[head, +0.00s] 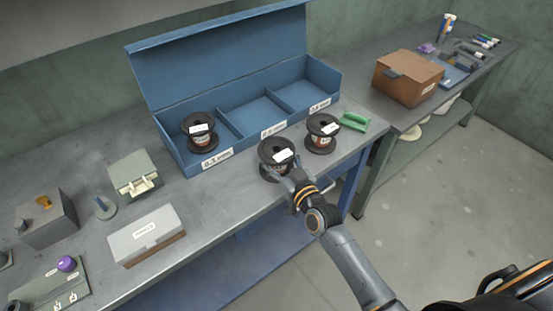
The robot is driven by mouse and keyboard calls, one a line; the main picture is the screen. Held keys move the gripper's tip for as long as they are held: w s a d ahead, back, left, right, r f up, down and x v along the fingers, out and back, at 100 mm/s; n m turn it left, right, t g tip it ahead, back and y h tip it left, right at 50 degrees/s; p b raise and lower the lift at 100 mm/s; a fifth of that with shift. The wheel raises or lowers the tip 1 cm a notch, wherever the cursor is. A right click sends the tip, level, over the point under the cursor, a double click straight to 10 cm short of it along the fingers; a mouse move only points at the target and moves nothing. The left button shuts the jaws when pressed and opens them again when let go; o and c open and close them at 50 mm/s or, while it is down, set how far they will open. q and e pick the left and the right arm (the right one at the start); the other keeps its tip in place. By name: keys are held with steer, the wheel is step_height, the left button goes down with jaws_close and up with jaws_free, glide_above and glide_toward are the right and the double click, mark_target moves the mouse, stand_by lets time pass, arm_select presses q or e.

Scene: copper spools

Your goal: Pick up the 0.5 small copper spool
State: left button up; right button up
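Two dark spools with copper-coloured windings and white labels stand on the bench in front of the blue box: a nearer one (277,150) and one further right (322,122). A third similar spool (199,121) sits in the box's left compartment. The print on the spool labels is too small to read, so I cannot tell which is 0.5. My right gripper (285,178) is at the near side of the nearer spool, its fingers overlapping the spool's lower part. I cannot tell whether they touch or grip it. My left gripper is out of view.
The blue box (223,125) has its lid up; its middle and right compartments look empty. A green object (355,122) lies right of the spools. A white-lidded box (147,232) and a small pale case (133,176) stand left. A brown box (408,79) is on the side bench.

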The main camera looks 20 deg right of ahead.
jaws_close()
steer(key=shift+r, duration=0.15)
steer(key=shift+r, duration=0.1)
